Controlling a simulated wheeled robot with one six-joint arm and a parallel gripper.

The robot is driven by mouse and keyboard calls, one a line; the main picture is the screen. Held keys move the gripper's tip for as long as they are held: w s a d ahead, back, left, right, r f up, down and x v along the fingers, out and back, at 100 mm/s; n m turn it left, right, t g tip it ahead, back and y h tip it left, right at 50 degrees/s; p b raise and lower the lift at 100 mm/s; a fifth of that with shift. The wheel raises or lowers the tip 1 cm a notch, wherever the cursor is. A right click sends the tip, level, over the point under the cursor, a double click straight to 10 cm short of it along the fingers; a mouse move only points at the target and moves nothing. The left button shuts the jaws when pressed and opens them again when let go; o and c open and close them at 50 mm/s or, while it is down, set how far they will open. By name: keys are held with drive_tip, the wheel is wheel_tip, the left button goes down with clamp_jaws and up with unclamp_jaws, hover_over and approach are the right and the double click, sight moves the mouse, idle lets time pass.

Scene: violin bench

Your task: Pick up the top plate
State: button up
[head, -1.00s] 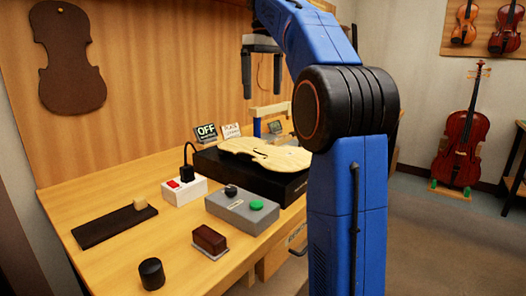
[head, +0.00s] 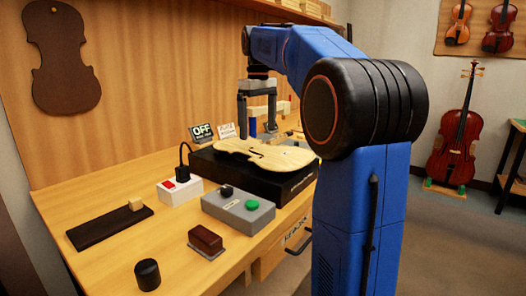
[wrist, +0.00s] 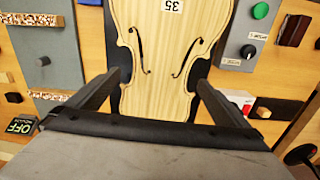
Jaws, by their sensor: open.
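The top plate (head: 262,152) is a pale wooden violin-shaped plate with f-holes, lying flat on a black box (head: 228,172) on the bench. In the wrist view the plate (wrist: 165,55) fills the upper middle and bears a label reading 35. My gripper (head: 257,118) is open and empty above the far part of the plate, fingers pointing down. In the wrist view its two fingers (wrist: 162,85) appear on either side of the plate's narrower part. I see no contact with the plate.
A grey control box (head: 238,208) with a green button and a white switch box (head: 180,190) stand in front. An OFF sign (head: 201,132) stands behind. A brown block (head: 205,240), a black knob (head: 147,274) and a dark strip (head: 109,227) lie on the bench (head: 100,262).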

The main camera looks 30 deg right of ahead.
drive_tip(key=f, duration=0.5)
drive_tip(key=shift+w+a, duration=0.2)
drive_tip(key=shift+w, duration=0.05)
drive_tip(key=c, duration=0.9)
wheel_tip(320, 180, up, 9)
hover_over(247, 143)
drive_tip(key=shift+w+d+f, duration=0.1)
drive_tip(key=shift+f, duration=2.1)
drive_tip(key=shift+w+d+f, duration=0.1)
drive_tip(key=shift+f, duration=2.05)
